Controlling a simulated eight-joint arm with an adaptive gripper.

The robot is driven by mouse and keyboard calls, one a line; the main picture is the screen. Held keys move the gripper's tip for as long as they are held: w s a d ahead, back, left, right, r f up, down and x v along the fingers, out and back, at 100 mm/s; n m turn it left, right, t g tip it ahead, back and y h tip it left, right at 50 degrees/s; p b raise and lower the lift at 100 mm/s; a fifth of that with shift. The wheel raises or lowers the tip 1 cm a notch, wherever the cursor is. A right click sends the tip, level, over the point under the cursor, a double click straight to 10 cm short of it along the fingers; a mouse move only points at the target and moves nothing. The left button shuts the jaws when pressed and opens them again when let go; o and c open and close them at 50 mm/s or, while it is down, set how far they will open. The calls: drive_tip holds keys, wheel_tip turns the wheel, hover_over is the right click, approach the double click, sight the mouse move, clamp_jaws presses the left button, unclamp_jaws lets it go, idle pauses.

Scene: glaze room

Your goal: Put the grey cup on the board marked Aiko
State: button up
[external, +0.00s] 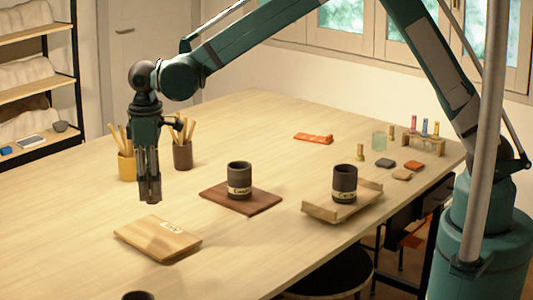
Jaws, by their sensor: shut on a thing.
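My gripper (150,193) points straight down above the table, left of the middle. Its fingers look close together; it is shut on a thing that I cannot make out. A light wooden board (150,242) lies bare below and in front of it, with a short tag too small to read surely. One dark grey cup (239,174) with a pale label stands upright on a red-brown board (268,201). Another dark grey cup (345,178) stands on a light tray-like board (318,211). The rim of a dark cup (138,296) shows at the bottom edge.
A yellow pot (127,168) and a brown pot (183,156) with wooden tools stand behind my gripper. At the back right are an orange piece (313,138), a glass jar (379,140), small tiles and a vial rack (424,145). The table's front left is clear.

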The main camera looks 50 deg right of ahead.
idle(0.3)
hover_over(156, 235)
drive_tip(key=shift+d+f, duration=0.1)
drive_tip(key=shift+f, duration=3.05)
drive_tip(key=shift+f, duration=0.1)
drive_tip(key=shift+f+p, duration=0.35)
drive_tip(key=shift+f, duration=1.4)
drive_tip(key=shift+f, duration=0.15)
drive_tip(key=o, duration=1)
